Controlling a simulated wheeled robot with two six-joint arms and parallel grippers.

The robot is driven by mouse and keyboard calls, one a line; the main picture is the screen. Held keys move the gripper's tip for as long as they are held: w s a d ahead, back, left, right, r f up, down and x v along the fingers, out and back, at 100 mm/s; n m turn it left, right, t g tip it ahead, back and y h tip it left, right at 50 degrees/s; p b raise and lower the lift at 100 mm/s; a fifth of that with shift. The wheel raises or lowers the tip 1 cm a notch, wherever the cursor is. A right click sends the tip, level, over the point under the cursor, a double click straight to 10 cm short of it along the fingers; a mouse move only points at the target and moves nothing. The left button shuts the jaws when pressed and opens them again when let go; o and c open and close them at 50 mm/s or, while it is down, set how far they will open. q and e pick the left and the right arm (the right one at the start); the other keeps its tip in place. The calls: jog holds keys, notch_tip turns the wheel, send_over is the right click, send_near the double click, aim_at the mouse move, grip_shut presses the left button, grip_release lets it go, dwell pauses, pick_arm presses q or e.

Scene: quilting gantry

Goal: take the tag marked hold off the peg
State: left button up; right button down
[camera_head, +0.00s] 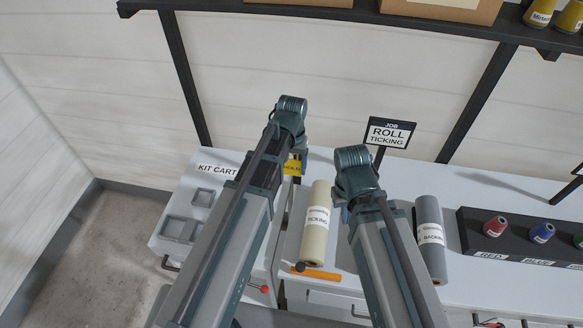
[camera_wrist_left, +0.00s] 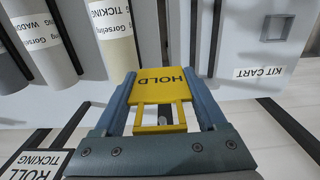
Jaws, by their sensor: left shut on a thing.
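The yellow tag marked HOLD (camera_wrist_left: 160,86) sits between the two fingers of my left gripper (camera_wrist_left: 160,98) in the left wrist view. The gripper is shut on it. Its lower end is an open rectangular loop, and a small grey stub, possibly the peg, shows inside the loop. I cannot tell whether the loop is still around it. In the head view the tag (camera_head: 292,167) is partly hidden behind my left arm, at the kit cart's right side. My right gripper (camera_head: 346,214) is mostly hidden under its own wrist, near the cream roll; its jaws cannot be made out.
The kit cart (camera_head: 168,246) with grey trays stands left. A cream ticking roll (camera_head: 314,232) and a grey roll (camera_head: 429,238) lie on the white table (camera_head: 490,195). A ROLL TICKING sign (camera_head: 388,134) stands behind. A dark spool rack (camera_head: 470,240) is at right.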

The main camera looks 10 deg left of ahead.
pick_arm(q)
jog(key=shift+w+f+b, duration=0.25)
jog(key=shift+w, duration=0.35)
jog(key=shift+w+f+b, duration=0.25)
jog(key=shift+w, duration=0.35)
jog(key=shift+w+f+b, duration=0.25)
jog(key=shift+w, duration=0.35)
jog(key=shift+w+f, duration=0.1)
jog(key=shift+w, duration=0.15)
jog(key=c, duration=0.3)
jog(key=shift+w+f, duration=0.15)
jog(key=shift+w, duration=0.15)
jog(key=shift+s, duration=0.15)
jog(key=s, duration=0.9)
dwell(1.0)
jog(key=shift+f+b, duration=0.1)
jog(key=shift+b, duration=0.2)
